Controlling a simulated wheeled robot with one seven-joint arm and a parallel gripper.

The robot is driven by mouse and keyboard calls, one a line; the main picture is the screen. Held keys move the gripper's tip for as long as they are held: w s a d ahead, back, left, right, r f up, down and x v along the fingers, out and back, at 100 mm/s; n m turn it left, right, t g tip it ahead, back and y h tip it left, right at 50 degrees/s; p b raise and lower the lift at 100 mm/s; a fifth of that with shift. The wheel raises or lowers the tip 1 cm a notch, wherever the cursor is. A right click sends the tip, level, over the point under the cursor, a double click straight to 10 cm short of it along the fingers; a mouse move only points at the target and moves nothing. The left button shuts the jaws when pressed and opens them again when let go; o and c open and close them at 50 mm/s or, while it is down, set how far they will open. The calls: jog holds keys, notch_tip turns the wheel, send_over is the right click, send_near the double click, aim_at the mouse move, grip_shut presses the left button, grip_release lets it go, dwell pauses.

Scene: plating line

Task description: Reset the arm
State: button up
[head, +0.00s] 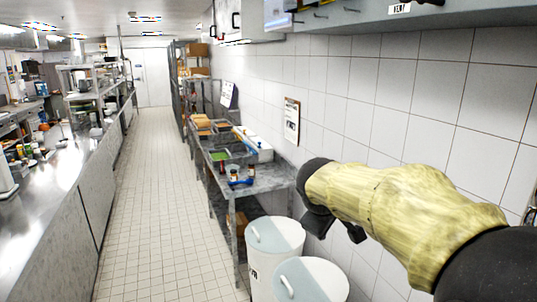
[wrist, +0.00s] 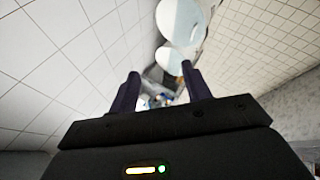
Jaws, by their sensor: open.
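My gripper (head: 333,228) is at the end of my arm on the right side of the head view, raised above and beside the white bins, near the tiled wall. In the wrist view my gripper (wrist: 160,86) shows two dark fingers spread apart with nothing between them. The gripper is open and empty. In the head view its fingers are small and partly hidden by the wrist.
A metal side table (head: 268,180) with bottles and trays stands along the right wall. Two white lidded bins (head: 272,262) stand before it. A long steel counter (head: 60,195) runs along the left. The tiled aisle floor (head: 160,200) between is clear.

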jog(key=s+d+f+m+g+y+b, duration=0.1)
jog(key=s+f+m, duration=0.3)
jog(key=s+f, duration=0.5)
jog(key=s+f+m+g+y+b, duration=0.1)
jog(key=s+f+m+g+y, duration=0.1)
jog(key=s+f+m, duration=0.3)
jog(key=s+f+g, duration=0.1)
jog(key=s+f, duration=0.3)
jog(key=f, duration=0.6)
jog(key=shift+s+d, duration=0.2)
jog(key=shift+d, duration=0.15)
